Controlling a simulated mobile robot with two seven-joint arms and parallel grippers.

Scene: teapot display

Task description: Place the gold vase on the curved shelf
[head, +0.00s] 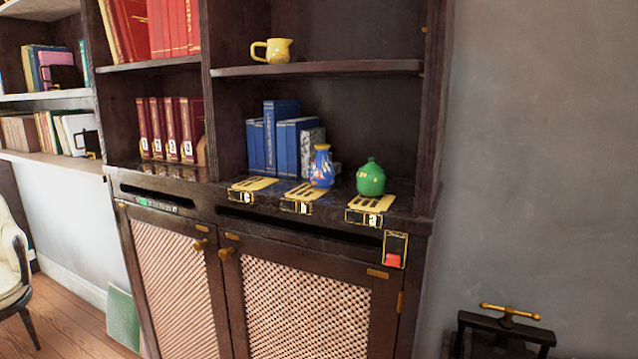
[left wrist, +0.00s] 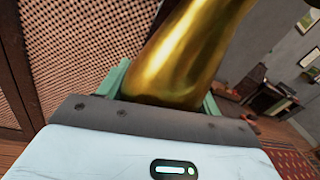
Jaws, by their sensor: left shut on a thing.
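The gold vase (left wrist: 190,45) fills the middle of the left wrist view, shiny and tilted in that picture, its top cut off by the frame. My left gripper (left wrist: 165,88) is shut on it, with green fingers on both sides. Neither the vase nor my grippers show in the head view. The dark wooden cabinet has an upper shelf (head: 350,69) with a slightly bowed front edge, bearing a yellow jug (head: 278,50). Below it, a ledge (head: 408,206) bears a blue vase (head: 322,167) and a round green vase (head: 370,178).
Blue books (head: 285,145) stand behind the blue vase. Gold plates with small labels (head: 375,205) lie along the ledge. A box with a red button (head: 394,258) is on the cabinet front. The upper shelf is bare right of the jug. Latticed doors (left wrist: 70,45) stand beside the held vase.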

